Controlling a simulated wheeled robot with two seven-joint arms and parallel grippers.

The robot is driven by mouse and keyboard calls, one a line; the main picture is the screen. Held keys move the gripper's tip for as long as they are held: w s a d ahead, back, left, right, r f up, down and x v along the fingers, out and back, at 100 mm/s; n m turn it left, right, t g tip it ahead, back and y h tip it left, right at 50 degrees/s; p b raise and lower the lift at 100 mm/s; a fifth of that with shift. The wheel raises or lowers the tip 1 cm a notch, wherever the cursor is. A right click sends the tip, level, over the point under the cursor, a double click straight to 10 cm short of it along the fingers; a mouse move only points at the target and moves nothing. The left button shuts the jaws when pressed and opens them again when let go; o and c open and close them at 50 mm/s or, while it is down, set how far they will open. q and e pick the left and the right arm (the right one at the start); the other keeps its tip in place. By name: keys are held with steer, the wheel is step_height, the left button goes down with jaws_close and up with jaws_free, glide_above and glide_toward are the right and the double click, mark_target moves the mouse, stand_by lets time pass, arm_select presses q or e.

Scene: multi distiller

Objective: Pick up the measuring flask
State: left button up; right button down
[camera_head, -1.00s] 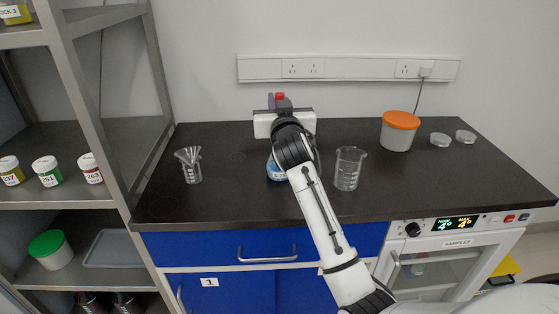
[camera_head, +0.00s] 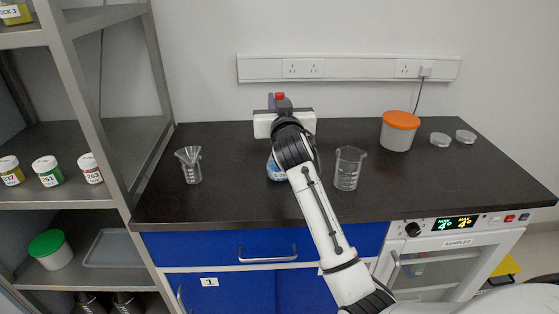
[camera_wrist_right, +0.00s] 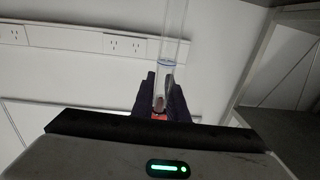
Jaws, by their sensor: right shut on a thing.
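The measuring flask (camera_head: 273,170) stands on the dark benchtop, its blue lower part showing beside my right arm in the head view. The rest of it is hidden behind my arm and wrist there. In the right wrist view, its clear glass neck (camera_wrist_right: 172,50) with a blue ring mark rises between the dark fingers. My right gripper (camera_wrist_right: 163,85) is shut on this neck; it also shows in the head view (camera_head: 278,99), pointing to the back wall. I cannot tell whether the flask's base touches the bench. My left gripper is not in view.
A glass beaker (camera_head: 347,170) stands just right of my arm. A small beaker with a funnel (camera_head: 190,164) is at the left. An orange-lidded tub (camera_head: 398,132) and two dishes (camera_head: 440,139) stand at the right. A metal shelf (camera_head: 120,110) bounds the left side.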

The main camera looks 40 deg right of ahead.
stand_by(0.6)
step_height(320, 180, up, 10)
stand_by(0.4)
stand_by(0.4)
